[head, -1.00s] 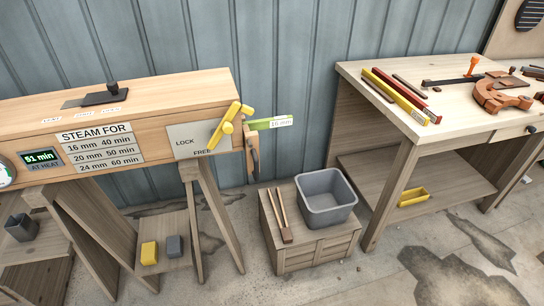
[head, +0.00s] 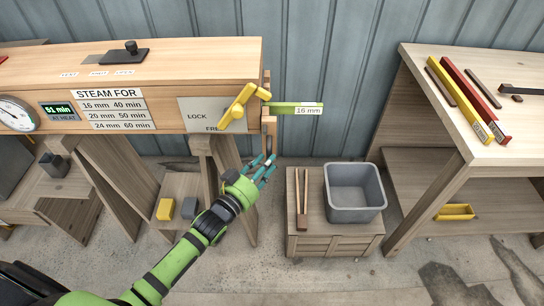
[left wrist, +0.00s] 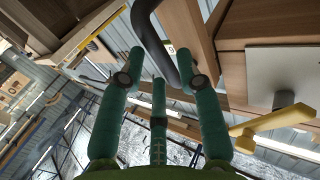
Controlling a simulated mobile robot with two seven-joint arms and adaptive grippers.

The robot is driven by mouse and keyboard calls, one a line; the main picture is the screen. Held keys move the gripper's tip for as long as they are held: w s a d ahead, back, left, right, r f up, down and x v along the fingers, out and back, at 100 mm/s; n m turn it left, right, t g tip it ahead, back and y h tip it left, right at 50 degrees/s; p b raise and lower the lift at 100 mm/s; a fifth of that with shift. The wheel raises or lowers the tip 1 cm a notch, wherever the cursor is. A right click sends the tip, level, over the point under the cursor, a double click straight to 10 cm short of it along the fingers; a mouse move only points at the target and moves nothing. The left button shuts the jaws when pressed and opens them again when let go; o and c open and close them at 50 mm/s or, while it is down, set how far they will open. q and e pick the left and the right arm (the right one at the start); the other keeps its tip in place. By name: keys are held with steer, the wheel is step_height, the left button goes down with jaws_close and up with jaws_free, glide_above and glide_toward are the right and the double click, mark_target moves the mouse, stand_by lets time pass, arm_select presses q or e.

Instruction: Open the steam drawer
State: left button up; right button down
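The steam box (head: 160,70) is a long wooden box at the left, with its drawer end (head: 267,110) at the right side. A dark handle hangs on that end; it shows as a dark curved bar (left wrist: 150,30) in the left wrist view. A yellow lever (head: 238,106) lies over the LOCK/FREE plate (head: 197,115) and also shows in the left wrist view (left wrist: 270,122). My left gripper (head: 265,168) is just below the handle. Its green fingers (left wrist: 163,75) are spread, with the bar between their tips, not clamped. My right gripper is out of view.
A green tag marked 16 mm (head: 297,109) sticks out right of the box end. Below stand a wooden crate (head: 310,245) and a grey bin (head: 354,190). A workbench (head: 425,85) with coloured strips is at the right.

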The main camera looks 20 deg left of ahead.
arm_select(q)
steer(key=shift+x, duration=1.1)
steer(key=shift+w+d, duration=0.1)
steer(key=shift+w, duration=0.1)
jaws_close()
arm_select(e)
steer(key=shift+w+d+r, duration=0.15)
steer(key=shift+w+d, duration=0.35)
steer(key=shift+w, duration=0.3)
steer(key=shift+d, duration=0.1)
